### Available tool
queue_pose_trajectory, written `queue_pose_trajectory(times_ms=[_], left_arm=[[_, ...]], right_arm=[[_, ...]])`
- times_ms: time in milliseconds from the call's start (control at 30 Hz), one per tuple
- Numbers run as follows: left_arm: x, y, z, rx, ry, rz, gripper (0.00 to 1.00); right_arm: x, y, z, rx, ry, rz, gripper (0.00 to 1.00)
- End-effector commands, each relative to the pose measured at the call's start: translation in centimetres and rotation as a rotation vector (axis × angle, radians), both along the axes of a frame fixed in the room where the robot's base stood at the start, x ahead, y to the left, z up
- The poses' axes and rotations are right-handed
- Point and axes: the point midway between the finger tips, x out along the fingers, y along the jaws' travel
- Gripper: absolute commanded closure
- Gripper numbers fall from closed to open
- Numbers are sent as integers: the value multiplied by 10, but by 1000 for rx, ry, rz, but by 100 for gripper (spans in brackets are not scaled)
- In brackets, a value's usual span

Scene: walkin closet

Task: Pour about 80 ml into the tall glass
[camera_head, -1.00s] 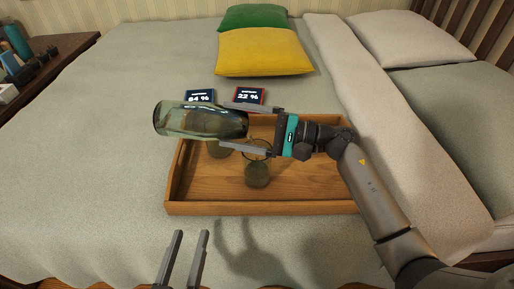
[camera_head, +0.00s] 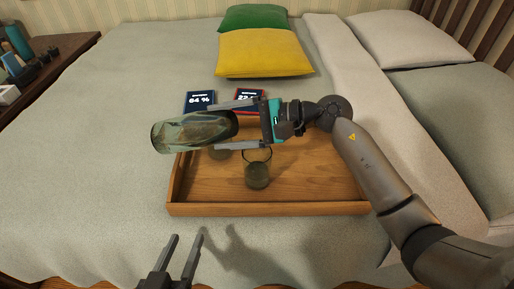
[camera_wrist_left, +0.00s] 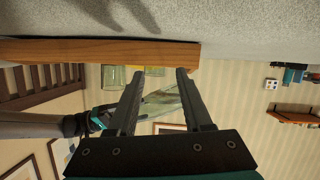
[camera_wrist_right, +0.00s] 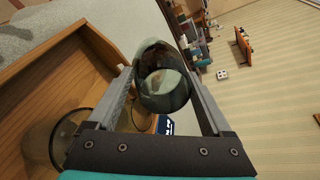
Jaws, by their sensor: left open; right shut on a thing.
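A greenish glass bottle (camera_head: 192,132) is in my right gripper (camera_head: 184,127), which is shut on it. It lies almost level above the tray's left side, its left end slightly lower; in the right wrist view the bottle (camera_wrist_right: 163,82) shows end-on between the fingers. A clear glass (camera_head: 257,172) stands upright on the wooden tray (camera_head: 270,208), below and right of the bottle. A second glass (camera_head: 220,154) is mostly hidden behind the bottle and lower finger. I cannot tell whether liquid flows. My left gripper (camera_head: 187,240) is open and empty before the tray.
Yellow (camera_head: 263,52) and green (camera_head: 254,17) cushions lie further back. The bed (camera_head: 90,150) left of the tray is clear.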

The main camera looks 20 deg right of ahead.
Motion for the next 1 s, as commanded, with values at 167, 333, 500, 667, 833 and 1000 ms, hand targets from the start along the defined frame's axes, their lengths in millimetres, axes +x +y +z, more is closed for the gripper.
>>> queue_pose_trajectory(times_ms=[167, 333, 500, 667, 833, 1000], left_arm=[[1, 8, -2, 47, 73, 3, 50], [0, 11, -6, 64, 106, 4, 50], [0, 15, -7, 83, 138, 7, 50], [-1, 19, -9, 105, 177, 9, 50], [-2, 20, -10, 112, 190, 9, 50], [-2, 20, -10, 112, 189, 9, 50]], right_arm=[[1, 2, 4, -25, 10, 3, 100], [1, 2, 2, -35, 17, 4, 100], [1, 2, 4, -43, 22, 5, 100], [1, 2, 5, -52, 27, 6, 100], [1, 2, 4, -55, 29, 7, 100], [1, 2, 4, -54, 29, 6, 100]])
